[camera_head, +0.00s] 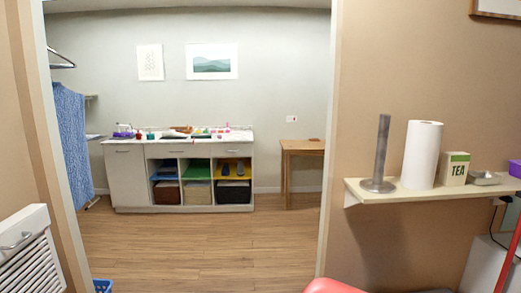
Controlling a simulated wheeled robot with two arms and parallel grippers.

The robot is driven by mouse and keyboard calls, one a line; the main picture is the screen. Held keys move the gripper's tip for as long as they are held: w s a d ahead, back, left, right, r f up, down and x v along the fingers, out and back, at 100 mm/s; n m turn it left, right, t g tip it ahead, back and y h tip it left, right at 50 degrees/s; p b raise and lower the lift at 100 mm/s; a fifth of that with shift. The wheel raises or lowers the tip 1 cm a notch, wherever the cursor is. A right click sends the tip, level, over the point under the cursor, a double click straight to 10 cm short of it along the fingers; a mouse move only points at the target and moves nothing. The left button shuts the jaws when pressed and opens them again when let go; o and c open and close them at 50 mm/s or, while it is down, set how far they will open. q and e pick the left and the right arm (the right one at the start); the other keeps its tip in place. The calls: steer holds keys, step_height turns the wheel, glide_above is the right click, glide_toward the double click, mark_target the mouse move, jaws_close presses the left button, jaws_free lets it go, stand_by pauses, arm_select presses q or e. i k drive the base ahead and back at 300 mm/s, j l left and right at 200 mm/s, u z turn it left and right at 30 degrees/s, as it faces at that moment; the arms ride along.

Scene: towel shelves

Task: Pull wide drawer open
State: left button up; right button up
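A white cabinet (127,178) stands against the far wall beyond the doorway. A row of drawer fronts runs just under its countertop. One front (178,151) is above the left open shelves, and another front (231,151) with a small handle is above the right ones. All of the fronts look closed. I cannot tell for sure which one is the wide drawer. Neither of my grippers is in view.
A doorway frames the room, with bare wooden floor (190,245) up to the cabinet. A wall shelf (400,195) with a paper towel roll (421,155) is at right. A louvered white panel (28,262) is at left. A wooden table (303,148) stands beyond.

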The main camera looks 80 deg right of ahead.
mark_target(170, 151)
steer(key=z, duration=2.05)
steer(key=i+u, duration=0.15)
steer(key=i, duration=5.45)
steer(key=i+j+z, duration=0.1)
steer(key=i, duration=0.55)
steer(key=i+j, duration=0.1)
steer(key=i, duration=0.55)
steer(key=i+j, duration=0.1)
steer(key=i, duration=0.6)
steer(key=z, duration=0.05)
